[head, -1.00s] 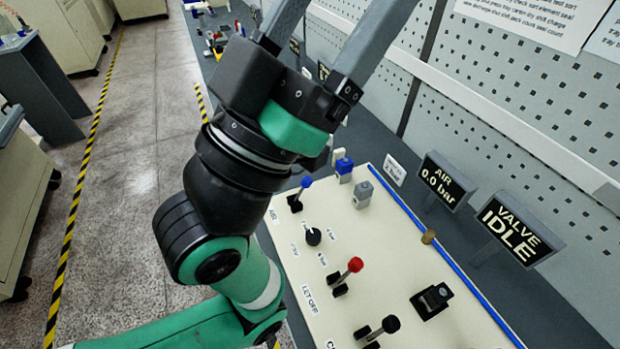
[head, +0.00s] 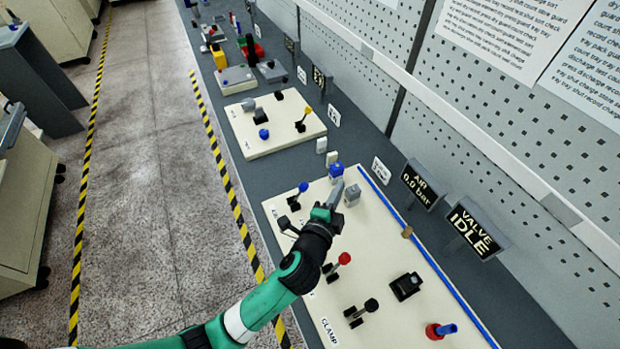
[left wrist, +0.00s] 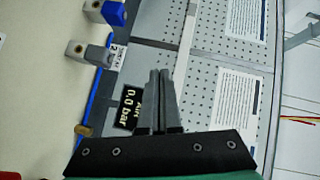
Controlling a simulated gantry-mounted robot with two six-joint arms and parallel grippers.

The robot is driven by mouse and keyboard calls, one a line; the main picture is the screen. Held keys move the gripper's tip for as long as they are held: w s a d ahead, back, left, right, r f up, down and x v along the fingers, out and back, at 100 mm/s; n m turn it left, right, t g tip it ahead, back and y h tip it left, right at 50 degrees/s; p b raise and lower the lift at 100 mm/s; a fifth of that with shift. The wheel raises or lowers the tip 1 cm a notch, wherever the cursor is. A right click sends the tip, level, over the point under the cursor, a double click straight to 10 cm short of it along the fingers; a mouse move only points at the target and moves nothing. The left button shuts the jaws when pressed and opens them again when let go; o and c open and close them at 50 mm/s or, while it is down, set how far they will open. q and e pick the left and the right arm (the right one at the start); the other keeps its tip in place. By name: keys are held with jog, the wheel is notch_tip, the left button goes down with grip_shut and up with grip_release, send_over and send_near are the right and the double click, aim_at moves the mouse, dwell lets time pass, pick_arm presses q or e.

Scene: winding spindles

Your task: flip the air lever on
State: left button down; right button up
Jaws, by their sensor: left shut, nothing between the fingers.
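The air lever (head: 302,188) is a short lever with a blue knob near the far-left corner of the cream panel (head: 335,315). It leans up and to the right from its black base. My left gripper (head: 338,188) is over the panel to the right of the lever, shut and empty, apart from the lever as far as I can tell. In the left wrist view its closed fingers (left wrist: 160,78) point toward the wall; the lever is not visible there. The air display (head: 424,184) reads 0.0 bar.
A red-knobbed lever (head: 343,259), a black-knobbed lever (head: 370,306) and a black switch (head: 406,286) stand nearer on the panel. A blue-topped block (head: 336,170) and a grey block (head: 352,194) are close to the gripper. The valve display (head: 475,228) reads IDLE.

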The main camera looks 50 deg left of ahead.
aim_at(304, 187)
pick_arm(q)
jog(key=s+f+m, duration=0.1)
jog(key=s+f, duration=0.1)
jog(key=f, duration=0.1)
jog(key=s+a+f+m+g+p, duration=0.1)
jog(key=s+f+m, duration=0.1)
jog(key=f, duration=0.1)
jog(key=s+f+m+g+p, duration=0.1)
jog(key=s+f+m, duration=0.1)
jog(key=f, duration=0.1)
jog(key=shift+s+a+y, duration=0.1)
jog(key=shift+a+y, duration=0.2)
jog(key=shift+s+a+f, duration=0.1)
jog(key=shift+s+f, duration=0.15)
jog(key=shift+f, duration=0.2)
pick_arm(e)
notch_tip(304, 187, up, 4)
jog(key=shift+f, duration=0.25)
pick_arm(q)
jog(key=shift+w, duration=0.1)
